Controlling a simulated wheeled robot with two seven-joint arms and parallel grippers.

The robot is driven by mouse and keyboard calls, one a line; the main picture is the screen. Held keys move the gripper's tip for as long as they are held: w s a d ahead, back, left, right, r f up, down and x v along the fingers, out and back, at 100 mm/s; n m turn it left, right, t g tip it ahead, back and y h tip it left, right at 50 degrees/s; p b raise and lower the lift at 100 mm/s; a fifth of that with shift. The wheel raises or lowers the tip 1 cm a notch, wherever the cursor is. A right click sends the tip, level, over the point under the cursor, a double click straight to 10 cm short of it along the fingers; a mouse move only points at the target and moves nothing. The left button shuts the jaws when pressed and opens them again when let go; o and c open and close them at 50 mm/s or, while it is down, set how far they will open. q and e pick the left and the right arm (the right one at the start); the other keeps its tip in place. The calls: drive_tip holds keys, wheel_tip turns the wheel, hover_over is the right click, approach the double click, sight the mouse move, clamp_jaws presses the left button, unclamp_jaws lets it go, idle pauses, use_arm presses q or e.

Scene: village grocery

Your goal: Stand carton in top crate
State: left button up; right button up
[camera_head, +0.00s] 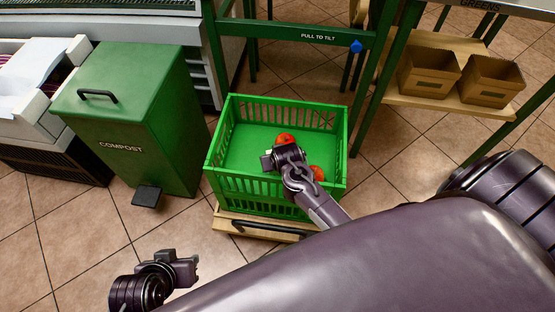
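A green slatted crate (214,157) stands open on the floor area, on a wooden base (226,222) with a black handle. Two round red items lie in it: one (285,138) near the middle and one (317,173) toward the right front. My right gripper (270,160) is over or inside the crate, just in front of the middle red item; whether it touches it I cannot tell. Its finger gap is unclear. My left gripper (190,266) is low at the lower left, away from the crate, with nothing visible in it. No carton is clearly identifiable in the crate or in either gripper.
A green compost bin (125,125) with a pedal (147,196) stands left of the crate. A green frame marked "PULL TO TILT" (300,36) is behind. Two brown boxes (428,72) (490,80) sit on a wooden shelf at right.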

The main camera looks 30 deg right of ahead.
drive_tip(key=shift+f, duration=0.55)
drive_tip(key=o, duration=1.1)
drive_tip(key=shift+o, duration=0.2)
drive_tip(key=shift+r, duration=0.2)
use_arm(q)
drive_tip(key=s+a+r+n+g+y+p, duration=0.1)
drive_tip(key=s+a+g+y+p, duration=0.1)
drive_tip(key=a+g+p, duration=0.1)
drive_tip(key=shift+s+a+r+p, duration=0.15)
drive_tip(key=shift+a+r+p, duration=0.15)
drive_tip(key=shift+a+p, duration=0.75)
use_arm(e)
drive_tip(key=v, duration=1.2)
drive_tip(key=shift+r, duration=0.45)
use_arm(q)
drive_tip(key=shift+s+a, duration=0.1)
drive_tip(key=shift+a, duration=0.1)
use_arm(e)
drive_tip(key=shift+s, duration=0.1)
